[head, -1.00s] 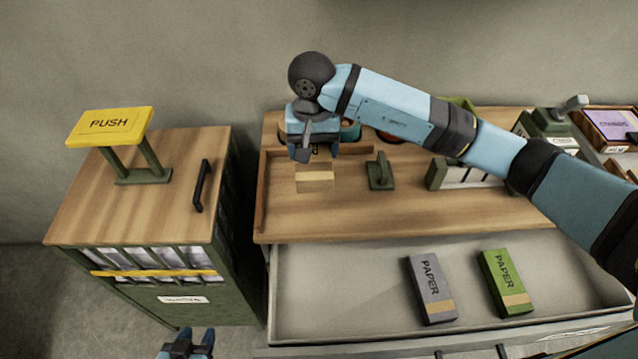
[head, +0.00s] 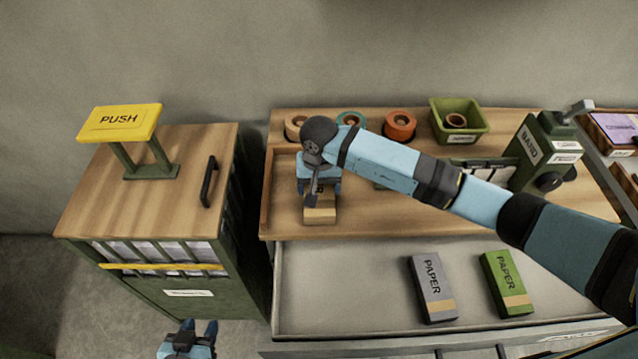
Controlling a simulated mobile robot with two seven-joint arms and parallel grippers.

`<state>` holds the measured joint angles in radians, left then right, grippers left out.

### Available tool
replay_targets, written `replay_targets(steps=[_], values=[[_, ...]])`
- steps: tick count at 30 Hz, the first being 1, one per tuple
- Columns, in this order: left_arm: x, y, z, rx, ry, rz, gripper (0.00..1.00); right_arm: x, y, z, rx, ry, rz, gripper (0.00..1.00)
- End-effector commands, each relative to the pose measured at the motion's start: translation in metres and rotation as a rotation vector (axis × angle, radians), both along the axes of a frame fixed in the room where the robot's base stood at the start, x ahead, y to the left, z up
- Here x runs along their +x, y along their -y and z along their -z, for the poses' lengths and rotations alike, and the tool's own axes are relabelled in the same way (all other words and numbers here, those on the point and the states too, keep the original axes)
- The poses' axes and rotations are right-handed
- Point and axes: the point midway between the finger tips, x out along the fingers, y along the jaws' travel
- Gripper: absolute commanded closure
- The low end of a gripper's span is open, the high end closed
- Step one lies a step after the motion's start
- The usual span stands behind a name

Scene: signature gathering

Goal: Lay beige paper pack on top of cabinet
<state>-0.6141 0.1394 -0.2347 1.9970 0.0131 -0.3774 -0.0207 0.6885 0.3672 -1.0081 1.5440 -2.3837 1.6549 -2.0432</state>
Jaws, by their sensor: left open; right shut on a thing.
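The beige paper pack (head: 320,215) is at the left end of the wooden desk top, near its front edge. My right gripper (head: 317,194) is shut on it from above, and the gripper hides its rear part. I cannot tell whether the pack still touches the desk. The cabinet (head: 110,208) stands to the left, with a wooden top. My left gripper (head: 190,338) is open and empty at the bottom edge, in front of the cabinet.
An open drawer (head: 340,290) holds a grey pack (head: 432,288) and a green pack (head: 507,283). Tape rolls (head: 399,126) stand behind.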

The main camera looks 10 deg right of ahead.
Motion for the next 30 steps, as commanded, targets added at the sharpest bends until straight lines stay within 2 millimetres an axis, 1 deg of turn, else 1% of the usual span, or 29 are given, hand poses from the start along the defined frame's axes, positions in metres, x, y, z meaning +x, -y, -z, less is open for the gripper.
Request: replay_targets(steps=[6, 7, 8, 9, 10, 17, 20, 22, 26, 30], values=[[0.000, 0.000, 0.007, -0.002, -0.003, 0.000, 0.57, 0.000, 0.000, 0.005, 0.000, 0.001, 0.000, 0.59], [0.000, 0.000, 0.005, -0.001, -0.004, 0.000, 0.57, 0.000, 0.000, 0.004, -0.001, -0.001, 0.000, 0.21], [-0.001, 0.000, 0.005, -0.001, -0.005, 0.000, 0.57, 0.000, 0.000, 0.003, -0.001, -0.001, 0.000, 0.14], [-0.001, 0.000, 0.005, -0.001, -0.005, 0.000, 0.57, 0.000, 0.000, 0.003, -0.001, -0.001, 0.000, 0.05], [-0.001, 0.000, 0.005, -0.001, -0.005, 0.000, 0.57, 0.000, 0.000, 0.003, -0.001, -0.001, 0.000, 0.00], [-0.001, 0.000, 0.005, -0.001, -0.005, 0.000, 0.57, 0.000, 0.000, 0.003, 0.000, -0.001, 0.000, 0.00], [-0.001, 0.000, 0.000, 0.000, -0.006, 0.000, 0.57, 0.000, 0.000, -0.002, 0.000, -0.001, 0.000, 0.00], [-0.001, 0.000, 0.003, 0.001, -0.004, 0.001, 0.57, 0.001, 0.000, -0.007, 0.000, 0.003, -0.001, 0.00], [-0.001, 0.000, 0.008, 0.001, -0.005, 0.001, 0.57, 0.001, 0.000, -0.032, 0.000, 0.005, -0.002, 0.00], [-0.002, 0.000, 0.013, 0.001, -0.008, 0.000, 0.57, 0.001, 0.001, -0.063, -0.001, 0.005, -0.002, 0.00]])
